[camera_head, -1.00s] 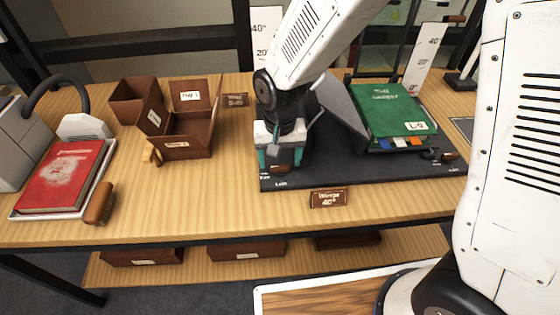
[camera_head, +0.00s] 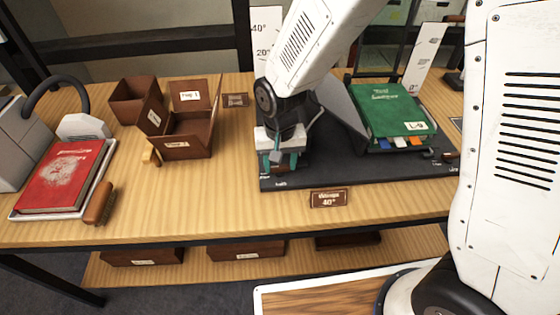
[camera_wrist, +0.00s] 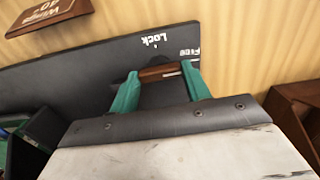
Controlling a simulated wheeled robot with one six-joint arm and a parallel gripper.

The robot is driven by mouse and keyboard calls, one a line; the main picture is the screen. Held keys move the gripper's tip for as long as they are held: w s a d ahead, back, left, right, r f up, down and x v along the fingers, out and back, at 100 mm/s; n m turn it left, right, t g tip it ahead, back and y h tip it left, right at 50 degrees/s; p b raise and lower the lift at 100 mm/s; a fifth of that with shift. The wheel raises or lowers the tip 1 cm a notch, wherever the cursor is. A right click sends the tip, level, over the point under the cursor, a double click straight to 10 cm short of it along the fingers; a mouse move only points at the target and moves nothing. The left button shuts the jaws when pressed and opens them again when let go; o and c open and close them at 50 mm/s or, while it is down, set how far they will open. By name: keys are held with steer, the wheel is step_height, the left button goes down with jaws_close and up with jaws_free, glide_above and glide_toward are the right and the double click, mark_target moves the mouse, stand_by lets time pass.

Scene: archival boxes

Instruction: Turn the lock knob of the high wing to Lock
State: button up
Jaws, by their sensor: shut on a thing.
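The book cradle (camera_head: 375,175) has a dark base. Its raised grey wing (camera_head: 340,108) tilts steeply beside a green book (camera_head: 390,110), partly hidden behind my arm. The lock knob (camera_wrist: 160,72) is a small brown bar at the base's front left corner. My gripper (camera_head: 279,163) is over that corner, and its teal fingers (camera_wrist: 160,78) are shut on the knob, one at each end in the wrist view. The knob's whitish end points toward the "Free" label (camera_wrist: 183,52). The "Lock" label (camera_wrist: 158,40) and its tick lie just above the knob in that view.
A "Wings 40°" sign (camera_head: 328,199) stands at the table's front edge. Brown boxes (camera_head: 190,140) are to the left of my gripper. A second knob (camera_head: 450,156) is at the base's right end. A red book (camera_head: 60,178) lies far left.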

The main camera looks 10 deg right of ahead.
steer(key=n, duration=1.3)
steer(key=shift+a+n, duration=0.1)
steer(key=shift+n, duration=2.1)
steer(key=o, duration=1)
steer(key=shift+r, duration=0.15)
